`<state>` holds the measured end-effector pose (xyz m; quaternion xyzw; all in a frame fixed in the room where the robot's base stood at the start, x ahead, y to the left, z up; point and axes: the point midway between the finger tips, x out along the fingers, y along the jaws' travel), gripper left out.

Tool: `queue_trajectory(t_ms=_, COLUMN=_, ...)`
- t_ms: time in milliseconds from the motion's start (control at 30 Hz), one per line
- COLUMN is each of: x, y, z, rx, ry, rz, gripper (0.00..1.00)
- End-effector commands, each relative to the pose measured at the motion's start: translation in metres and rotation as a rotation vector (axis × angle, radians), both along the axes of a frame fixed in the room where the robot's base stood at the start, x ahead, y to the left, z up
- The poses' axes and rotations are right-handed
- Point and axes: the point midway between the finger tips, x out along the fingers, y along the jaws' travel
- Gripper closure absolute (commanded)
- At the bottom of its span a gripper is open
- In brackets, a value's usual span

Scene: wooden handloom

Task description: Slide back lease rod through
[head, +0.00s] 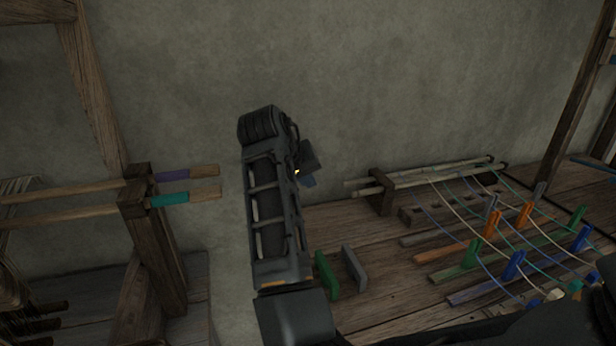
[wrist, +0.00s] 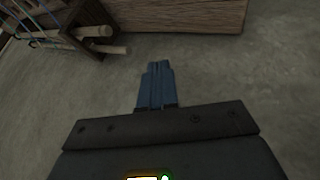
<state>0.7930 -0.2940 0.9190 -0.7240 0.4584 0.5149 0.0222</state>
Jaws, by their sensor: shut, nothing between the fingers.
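Two pale rods lie on the wooden rack at the right in the head view, a far rod (head: 430,174) and a near rod (head: 374,190), with their left ends sticking out past the rack's end block (head: 381,203). The wrist view shows two rod ends (wrist: 96,31) (wrist: 115,49) jutting from a dark block at the upper left. Two more rods pass through a wooden post at the left, one with a purple band (head: 172,175) and one with a teal band (head: 170,199). My gripper (head: 309,181) is shut and empty, left of the rack's rod ends and apart from them; its blue fingers (wrist: 158,70) meet in the wrist view.
Coloured threads run from the rack over the wooden table (head: 370,285) to several coloured pegs. A green block (head: 327,275) and a grey block (head: 354,270) stand at the table's left. The wall (head: 350,80) is behind. The wooden post (head: 155,240) stands left of my arm.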

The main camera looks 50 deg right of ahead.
Motion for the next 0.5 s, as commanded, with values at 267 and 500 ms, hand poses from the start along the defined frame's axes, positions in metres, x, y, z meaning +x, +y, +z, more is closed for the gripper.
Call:
queue_trajectory(t_ms=267, x=0.002, y=-0.036, z=-0.044, rx=0.002, ry=0.002, rz=-0.001, gripper=1.00)
queue_trajectory(t_ms=500, x=-0.008, y=-0.065, z=-0.052, rx=-0.001, ry=-0.003, rz=-0.003, gripper=1.00)
